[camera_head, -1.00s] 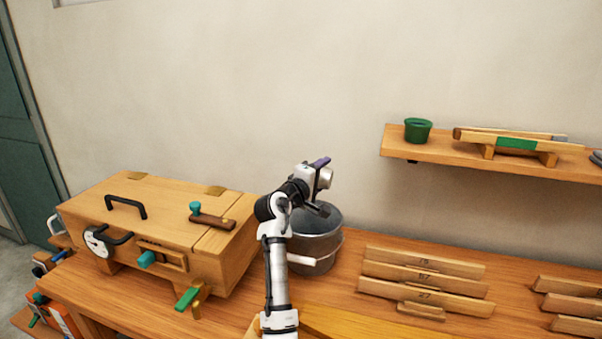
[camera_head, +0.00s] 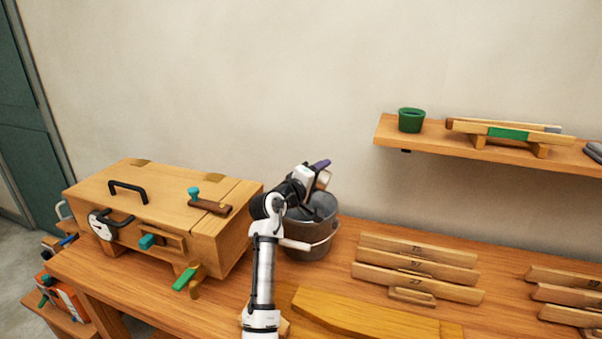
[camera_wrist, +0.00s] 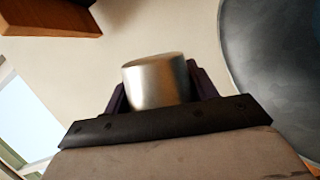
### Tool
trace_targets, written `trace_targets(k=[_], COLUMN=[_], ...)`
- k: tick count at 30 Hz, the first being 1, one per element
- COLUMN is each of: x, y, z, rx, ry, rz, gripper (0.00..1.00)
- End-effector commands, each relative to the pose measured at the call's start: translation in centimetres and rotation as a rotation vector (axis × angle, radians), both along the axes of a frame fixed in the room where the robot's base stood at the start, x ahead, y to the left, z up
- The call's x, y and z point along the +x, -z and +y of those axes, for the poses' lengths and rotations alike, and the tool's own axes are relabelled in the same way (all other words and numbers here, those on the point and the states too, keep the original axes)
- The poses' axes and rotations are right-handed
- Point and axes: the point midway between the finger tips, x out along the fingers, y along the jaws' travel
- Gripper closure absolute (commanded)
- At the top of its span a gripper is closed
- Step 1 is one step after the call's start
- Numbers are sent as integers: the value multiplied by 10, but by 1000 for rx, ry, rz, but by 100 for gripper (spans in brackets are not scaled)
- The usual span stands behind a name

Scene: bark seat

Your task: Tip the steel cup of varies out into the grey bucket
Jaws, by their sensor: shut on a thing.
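The steel cup (camera_wrist: 157,82) is a short, shiny cylinder between the two dark fingers of my gripper (camera_wrist: 160,92) in the wrist view. My gripper is shut on it. In the head view my gripper (camera_head: 318,172) is just above the grey bucket (camera_head: 322,235), and a bit of the cup (camera_head: 322,180) shows beside a purple finger. The bucket stands on the bench with a pale handle at its front. Its dark inside (camera_wrist: 275,60) fills the right of the wrist view. The cup's contents cannot be seen.
A wooden chest (camera_head: 160,205) with black handles stands left of the bucket. Numbered wooden racks (camera_head: 415,265) lie to its right. A wall shelf (camera_head: 440,140) holds a green pot (camera_head: 411,120). A yellowish board (camera_head: 365,318) lies at the bench front.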

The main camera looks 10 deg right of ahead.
Motion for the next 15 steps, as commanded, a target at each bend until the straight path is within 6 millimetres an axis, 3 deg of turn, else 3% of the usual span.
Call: trace_targets(k=[8,15], x=[-6,-14], y=[-2,-3], z=[-11,-22], rx=[159,573], ry=[9,7], rz=[-110,-388], gripper=[72,72])
